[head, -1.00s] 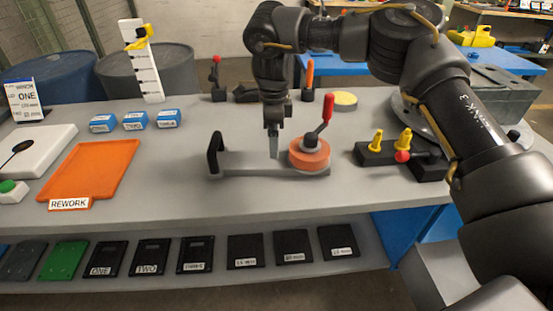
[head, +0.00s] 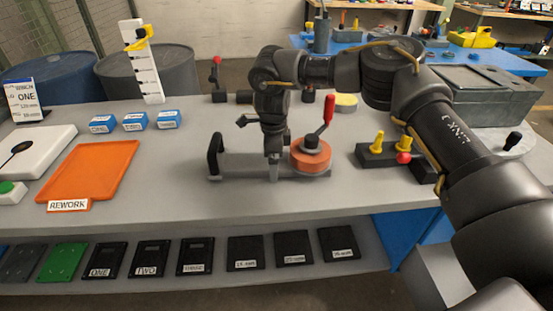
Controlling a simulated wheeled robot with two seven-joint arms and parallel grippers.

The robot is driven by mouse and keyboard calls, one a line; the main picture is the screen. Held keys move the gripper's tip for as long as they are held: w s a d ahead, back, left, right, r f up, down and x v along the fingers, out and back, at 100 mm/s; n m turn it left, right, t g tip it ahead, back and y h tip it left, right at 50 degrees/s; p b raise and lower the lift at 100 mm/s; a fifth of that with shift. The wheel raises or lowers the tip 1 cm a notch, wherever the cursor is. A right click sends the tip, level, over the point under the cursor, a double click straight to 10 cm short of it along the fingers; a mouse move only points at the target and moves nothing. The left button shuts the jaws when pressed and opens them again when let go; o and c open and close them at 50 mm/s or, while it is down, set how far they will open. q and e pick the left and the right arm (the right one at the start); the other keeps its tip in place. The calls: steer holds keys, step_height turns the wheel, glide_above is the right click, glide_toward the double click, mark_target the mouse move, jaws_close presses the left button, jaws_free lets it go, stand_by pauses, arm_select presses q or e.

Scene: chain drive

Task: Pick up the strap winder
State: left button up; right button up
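The strap winder is a long grey base (head: 238,166) with an upright black handle at its left end. An orange spool (head: 311,158) with a red-handled crank (head: 325,118) sits at its right end. It lies on the grey workbench. My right gripper (head: 274,174) points down at the middle of the base, just left of the spool. Its fingertips overlap the base in the head view. Whether they touch or close on it cannot be told. My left gripper is not in view.
A black block with yellow pegs and a red knob (head: 404,157) is to the right. The orange rework tray (head: 92,170) and blue boxes (head: 134,121) are to the left. Several labelled plates lie on the lower shelf. Bench space is clear between tray and winder.

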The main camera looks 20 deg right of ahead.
steer(key=c, duration=2)
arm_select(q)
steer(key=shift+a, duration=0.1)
arm_select(e)
steer(key=shift+w+r, duration=0.1)
steer(key=shift+r, duration=0.05)
steer(key=shift+r, duration=0.55)
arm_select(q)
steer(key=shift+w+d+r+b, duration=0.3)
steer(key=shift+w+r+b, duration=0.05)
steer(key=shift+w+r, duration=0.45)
arm_select(e)
steer(key=s+a+r, duration=0.1)
steer(key=s+r, duration=0.3)
steer(key=s+a+r, duration=0.2)
steer(key=s+r, duration=0.2)
steer(key=s, duration=0.1)
steer(key=s+a+r, duration=0.1)
steer(key=s+r, duration=0.2)
steer(key=s, duration=0.1)
steer(key=shift+s+a+r, duration=0.15)
steer(key=shift+s+r, duration=0.05)
steer(key=shift+r, duration=0.2)
